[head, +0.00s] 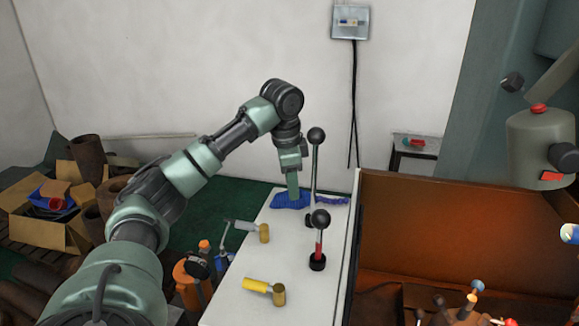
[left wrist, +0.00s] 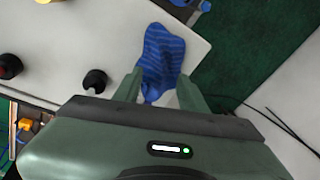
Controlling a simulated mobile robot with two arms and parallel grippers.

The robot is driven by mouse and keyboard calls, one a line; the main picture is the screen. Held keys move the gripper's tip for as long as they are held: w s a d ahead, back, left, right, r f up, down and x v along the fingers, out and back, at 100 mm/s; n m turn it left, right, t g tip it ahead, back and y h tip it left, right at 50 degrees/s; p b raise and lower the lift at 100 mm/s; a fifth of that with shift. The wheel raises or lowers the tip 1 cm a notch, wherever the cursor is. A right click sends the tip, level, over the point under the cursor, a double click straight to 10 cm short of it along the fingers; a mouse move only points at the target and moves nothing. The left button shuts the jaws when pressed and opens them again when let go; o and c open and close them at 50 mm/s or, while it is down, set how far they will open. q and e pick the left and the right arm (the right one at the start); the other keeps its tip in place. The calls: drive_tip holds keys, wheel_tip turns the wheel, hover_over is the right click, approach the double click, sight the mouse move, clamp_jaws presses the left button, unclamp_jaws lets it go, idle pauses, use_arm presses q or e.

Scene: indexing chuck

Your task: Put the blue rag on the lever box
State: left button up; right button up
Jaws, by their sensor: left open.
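The blue rag (head: 288,201) lies crumpled at the far end of the white top of the lever box (head: 319,292), close to its far edge. A strip of it shows to the right behind the far lever. My left gripper (head: 293,192) points down at the rag from above, open. In the left wrist view the rag (left wrist: 165,50) reaches between the two open fingers (left wrist: 160,90); I cannot tell whether they touch it. My right gripper is not in view.
Two upright levers with black knobs, far (head: 316,135) and near (head: 320,218), stand right of my gripper. A brown-walled machine bed (head: 440,215) adjoins at right.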

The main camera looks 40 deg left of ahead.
sight(288, 204)
use_arm(q)
wheel_tip(288, 204, up, 10)
drive_tip(key=s, duration=0.2)
drive_tip(key=shift+d+r, duration=0.25)
drive_tip(key=shift+f, duration=0.1)
idle(0.4)
